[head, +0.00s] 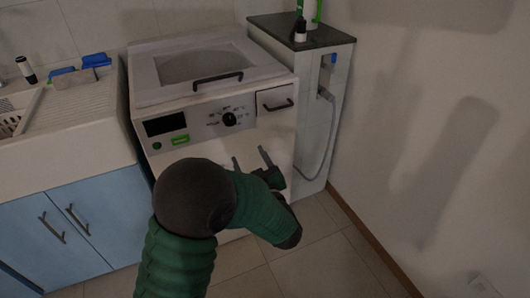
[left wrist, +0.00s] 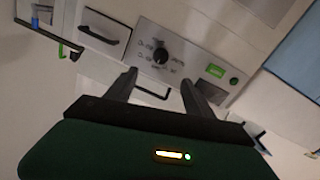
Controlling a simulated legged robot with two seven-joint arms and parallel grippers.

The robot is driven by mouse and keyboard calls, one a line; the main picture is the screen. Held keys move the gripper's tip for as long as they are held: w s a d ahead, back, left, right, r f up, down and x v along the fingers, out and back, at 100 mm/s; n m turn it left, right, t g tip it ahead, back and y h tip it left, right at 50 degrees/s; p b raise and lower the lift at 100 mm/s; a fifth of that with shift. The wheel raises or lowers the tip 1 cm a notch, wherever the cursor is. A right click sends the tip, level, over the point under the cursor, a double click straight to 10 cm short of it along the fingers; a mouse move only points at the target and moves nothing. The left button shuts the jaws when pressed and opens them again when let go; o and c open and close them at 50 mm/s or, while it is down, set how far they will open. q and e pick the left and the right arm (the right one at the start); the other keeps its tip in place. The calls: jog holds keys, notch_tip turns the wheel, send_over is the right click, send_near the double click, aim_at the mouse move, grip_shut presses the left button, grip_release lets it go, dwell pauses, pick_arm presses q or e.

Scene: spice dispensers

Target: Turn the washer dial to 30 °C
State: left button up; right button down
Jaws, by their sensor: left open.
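The washer (head: 150,103) is a white top-lid machine with a dark display and a green button on its front panel. Its black round dial (head: 229,119) sits right of the display, ringed by small marks too small to read. The dial also shows in the left wrist view (left wrist: 160,56), above the gap between my fingers. My left gripper (head: 250,158) is open and empty, in front of the washer's front and below the dial. Its two fingers also show in the left wrist view (left wrist: 158,85), apart from the dial. My right gripper is not in view.
A drawer with a black handle (head: 277,104) is right of the dial, and a black lid handle (head: 217,79) is above it. A narrow dark-topped cabinet (head: 318,38) holding bottles stands right. A sink counter (head: 85,125) with blue cupboards is left.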

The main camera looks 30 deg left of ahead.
pick_arm(q)
jog(key=b, duration=0.1)
send_near(231, 123)
jog(key=b+x, duration=0.2)
jog(key=x, duration=0.2)
jog(key=shift+w, duration=0.35)
jog(key=x, duration=0.3)
jog(key=b+x, duration=0.1)
jog(key=shift+s+a+f, duration=0.1)
jog(key=shift+s+a, duration=0.05)
jog(key=shift+a, duration=0.25)
jog(key=shift+d, duration=0.2)
jog(key=shift+d+r, duration=0.1)
jog(key=shift+r, duration=0.1)
jog(key=shift+c, duration=0.9)
grip_shut()
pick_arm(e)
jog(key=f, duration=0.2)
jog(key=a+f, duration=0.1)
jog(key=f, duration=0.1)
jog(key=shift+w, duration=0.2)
